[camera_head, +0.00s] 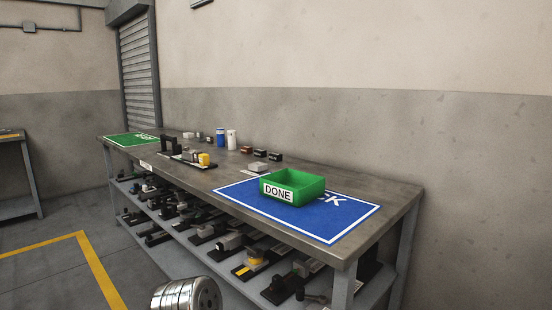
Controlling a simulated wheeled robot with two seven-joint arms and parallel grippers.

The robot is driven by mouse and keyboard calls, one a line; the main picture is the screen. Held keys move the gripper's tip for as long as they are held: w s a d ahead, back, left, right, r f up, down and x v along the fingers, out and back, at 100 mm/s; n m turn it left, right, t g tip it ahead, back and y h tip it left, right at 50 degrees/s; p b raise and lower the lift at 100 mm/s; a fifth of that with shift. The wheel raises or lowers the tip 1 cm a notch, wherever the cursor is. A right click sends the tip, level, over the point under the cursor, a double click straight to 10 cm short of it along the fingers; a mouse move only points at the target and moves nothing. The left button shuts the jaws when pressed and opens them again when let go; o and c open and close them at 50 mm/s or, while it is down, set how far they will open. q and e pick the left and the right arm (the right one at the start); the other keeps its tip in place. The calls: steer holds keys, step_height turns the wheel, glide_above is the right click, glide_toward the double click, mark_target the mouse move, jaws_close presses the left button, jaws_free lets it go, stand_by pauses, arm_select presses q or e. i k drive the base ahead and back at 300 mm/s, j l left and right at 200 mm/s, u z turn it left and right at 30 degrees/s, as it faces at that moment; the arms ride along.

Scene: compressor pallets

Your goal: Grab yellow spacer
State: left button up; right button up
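A small yellow piece (204,159), which looks like the yellow spacer, is at the right end of a dark assembly (188,157) on the grey workbench (225,178). The assembly has a black upright frame at its left. Whether the yellow piece is fixed to it or only stands on it is too small to tell. Another yellow piece (257,261) sits on a dark part on the lower shelf.
A green bin labelled DONE (311,187) stands on a blue mat (338,222) at the near end. A green mat (130,140) lies at the far end. Blue and white cylinders (232,139) and small boxes (260,153) stand at the back. Shelves below hold several dark parts.

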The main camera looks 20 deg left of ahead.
mark_target(205, 161)
steer(key=j+z, duration=0.8)
steer(key=j, duration=0.25)
steer(key=k+j+z, duration=0.15)
steer(key=j+z, duration=0.2)
steer(key=j, duration=0.15)
steer(key=k+j+z, duration=0.15)
steer(key=j+z, duration=0.25)
steer(key=j, duration=0.1)
